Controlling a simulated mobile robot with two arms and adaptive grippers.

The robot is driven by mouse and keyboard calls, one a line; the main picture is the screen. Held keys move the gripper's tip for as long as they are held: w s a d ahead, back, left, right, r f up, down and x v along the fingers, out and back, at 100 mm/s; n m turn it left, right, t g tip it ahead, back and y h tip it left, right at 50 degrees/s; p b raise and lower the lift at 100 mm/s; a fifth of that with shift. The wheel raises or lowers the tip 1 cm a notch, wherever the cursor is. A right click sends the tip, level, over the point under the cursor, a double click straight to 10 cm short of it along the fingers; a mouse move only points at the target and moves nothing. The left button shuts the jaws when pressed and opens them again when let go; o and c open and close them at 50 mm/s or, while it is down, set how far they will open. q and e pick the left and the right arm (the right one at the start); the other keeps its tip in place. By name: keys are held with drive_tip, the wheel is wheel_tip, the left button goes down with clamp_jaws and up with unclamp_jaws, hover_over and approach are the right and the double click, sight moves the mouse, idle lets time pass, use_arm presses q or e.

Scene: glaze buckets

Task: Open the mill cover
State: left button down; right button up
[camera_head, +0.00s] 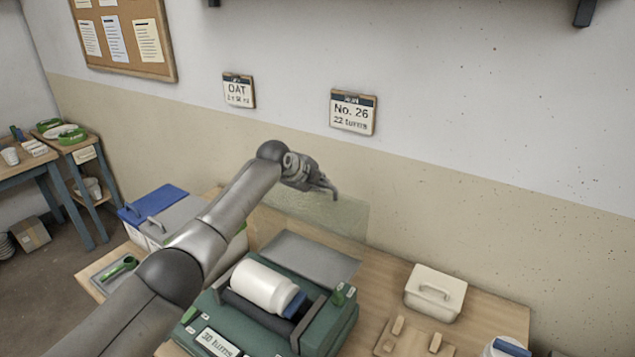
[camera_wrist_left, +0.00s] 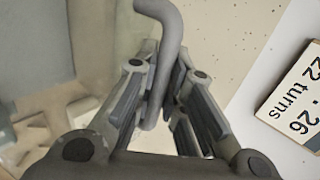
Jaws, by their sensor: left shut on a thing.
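The mill (camera_head: 338,328) is a dark green machine on the table, with a white jar (camera_head: 263,284) lying on its dark rollers. Its cover (camera_head: 335,216) is a clear, faintly green panel, raised upright behind the mill in front of the wall. The rollers and jar are uncovered. My left gripper (camera_head: 322,184) is at the cover's top edge, shut on the grey handle. In the left wrist view the curved grey handle (camera_wrist_left: 167,38) runs down between the fingers (camera_wrist_left: 157,95). My left arm hides part of the mill's left side. My right gripper is not in view.
A white lidded box (camera_head: 435,292) and a wooden rack (camera_head: 414,340) stand right of the mill, with another jar (camera_head: 505,348) at the lower right. Bins with blue and grey lids (camera_head: 155,203) stand at left. Wall signs (camera_head: 353,112) hang above the cover.

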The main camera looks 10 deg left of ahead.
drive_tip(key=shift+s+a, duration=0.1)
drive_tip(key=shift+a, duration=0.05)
use_arm(q)
drive_tip(key=shift+r, duration=0.1)
drive_tip(key=c, duration=1.5)
unclamp_jaws()
drive_tip(key=shift+s, duration=0.15)
drive_tip(key=v, duration=1.2)
